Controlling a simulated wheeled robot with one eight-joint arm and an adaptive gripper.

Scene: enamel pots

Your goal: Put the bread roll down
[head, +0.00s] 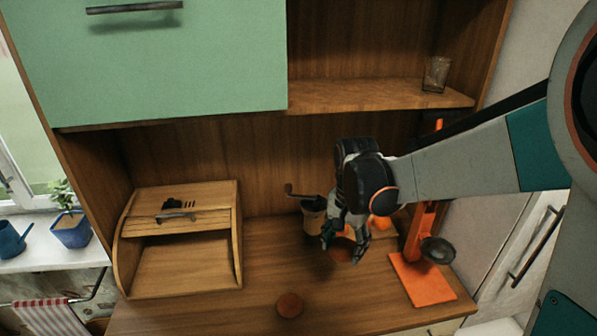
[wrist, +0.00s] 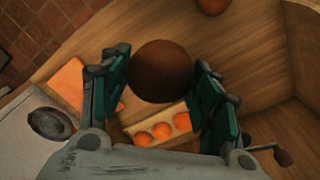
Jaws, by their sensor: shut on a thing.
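My gripper (head: 342,250) points down over the right part of the wooden counter (head: 230,312). In the wrist view its two teal fingers (wrist: 162,72) are shut on a round brown bread roll (wrist: 162,62). The roll is held above the counter; in the head view the fingers mostly hide it. A second round brown roll (head: 289,305) lies on the counter near the front edge, and it also shows at the top of the wrist view (wrist: 212,5).
A wooden bread box (head: 185,267) stands open at left. A coffee grinder (head: 313,214) stands behind my gripper. A wooden holder (wrist: 181,136) carries three orange balls (wrist: 161,131).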

